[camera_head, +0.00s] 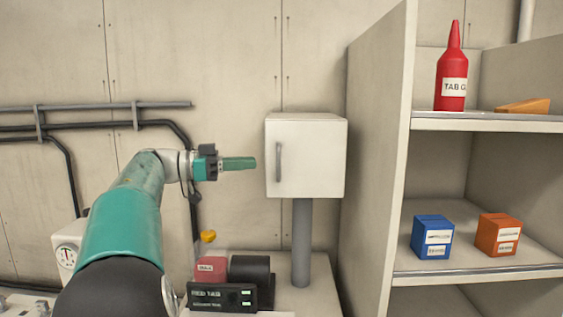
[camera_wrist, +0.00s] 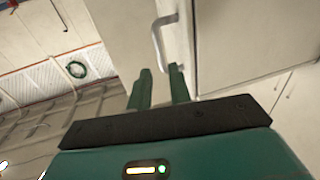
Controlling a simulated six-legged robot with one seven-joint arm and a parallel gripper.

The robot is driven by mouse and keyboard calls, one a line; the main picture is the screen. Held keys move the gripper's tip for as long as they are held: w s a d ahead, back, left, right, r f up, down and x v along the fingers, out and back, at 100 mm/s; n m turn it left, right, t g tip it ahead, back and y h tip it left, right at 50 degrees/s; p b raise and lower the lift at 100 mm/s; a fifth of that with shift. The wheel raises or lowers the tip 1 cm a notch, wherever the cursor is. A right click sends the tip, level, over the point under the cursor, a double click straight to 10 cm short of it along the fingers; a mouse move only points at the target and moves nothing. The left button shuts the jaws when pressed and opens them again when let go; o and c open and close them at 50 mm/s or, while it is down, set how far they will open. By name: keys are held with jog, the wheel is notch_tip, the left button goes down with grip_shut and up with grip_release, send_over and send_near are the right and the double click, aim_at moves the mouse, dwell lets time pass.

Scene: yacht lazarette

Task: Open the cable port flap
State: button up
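A white box (camera_head: 320,150) stands on a grey post, and its front carries a vertical grey bar handle (camera_head: 279,162) near the left edge. This front looks like the flap, and it appears closed. In the wrist view the handle (camera_wrist: 156,38) is just beyond my fingertips. My gripper (camera_head: 254,163) is left of the handle, at about its height, with a small gap in the head view. In the wrist view my gripper (camera_wrist: 160,68) has its two green fingers apart with nothing between them. The right fingertip looks close to the handle's lower end; contact cannot be told.
A tall shelf unit (camera_head: 380,150) stands right of the box, holding a red bottle (camera_head: 452,80), a blue box (camera_head: 432,237) and an orange box (camera_head: 498,234). Pipes (camera_head: 90,107) run along the left wall.

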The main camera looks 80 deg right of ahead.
aim_at(286, 161)
jog(key=x, duration=1)
grip_shut()
